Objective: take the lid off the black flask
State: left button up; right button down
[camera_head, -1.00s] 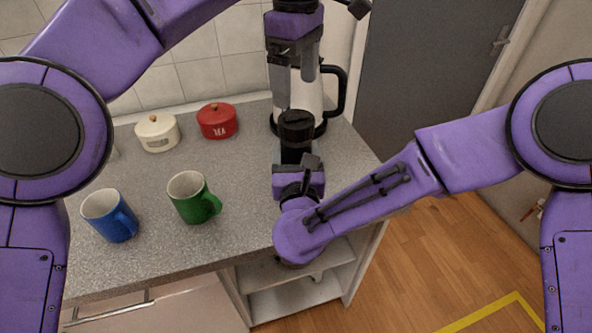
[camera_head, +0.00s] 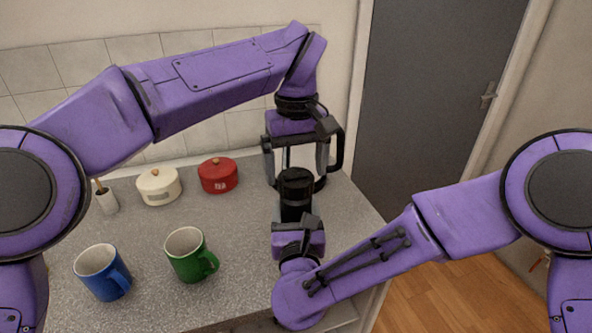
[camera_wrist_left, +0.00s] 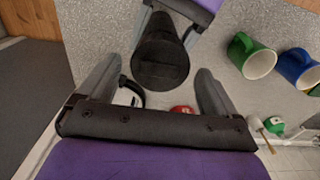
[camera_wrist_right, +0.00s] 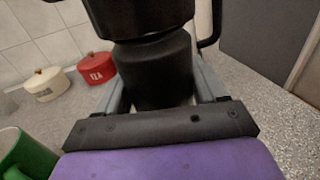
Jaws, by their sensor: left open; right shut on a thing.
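The black flask (camera_head: 296,211) stands upright with its black lid (camera_head: 295,178) on top. My right gripper (camera_head: 298,226) is shut on the flask's body from the near side. In the right wrist view the body (camera_wrist_right: 155,70) sits between the fingers, with the wider lid (camera_wrist_right: 140,18) above. My left gripper (camera_head: 296,172) is open and points down over the lid, its fingers spread left and right. In the left wrist view the lid (camera_wrist_left: 160,72) shows between the open fingers, with no visible contact. Whether the flask's base touches the counter is hidden.
A kettle with a black handle (camera_head: 338,150) stands close behind the flask. A green mug (camera_head: 187,257), a blue mug (camera_head: 98,273), a cream pot (camera_head: 158,187), a red TEA pot (camera_head: 218,177) and a utensil holder (camera_head: 107,200) stand left on the grey counter (camera_head: 235,240).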

pick_arm(q)
jog(key=shift+f, duration=1.25)
jog(key=c, duration=1)
jog(key=n, duration=0.5)
jog(key=shift+n, duration=0.4)
jog(key=shift+c, duration=0.2)
jog(key=n, duration=0.5)
jog(key=shift+n, duration=0.4)
jog(key=n, duration=0.8)
jog(key=shift+r+n, duration=0.1)
jog(key=shift+n, duration=0.3)
jog(key=n, duration=2.7)
jog(key=shift+d+r, duration=0.1)
jog(key=n, duration=0.6)
jog(key=shift+n, duration=0.3)
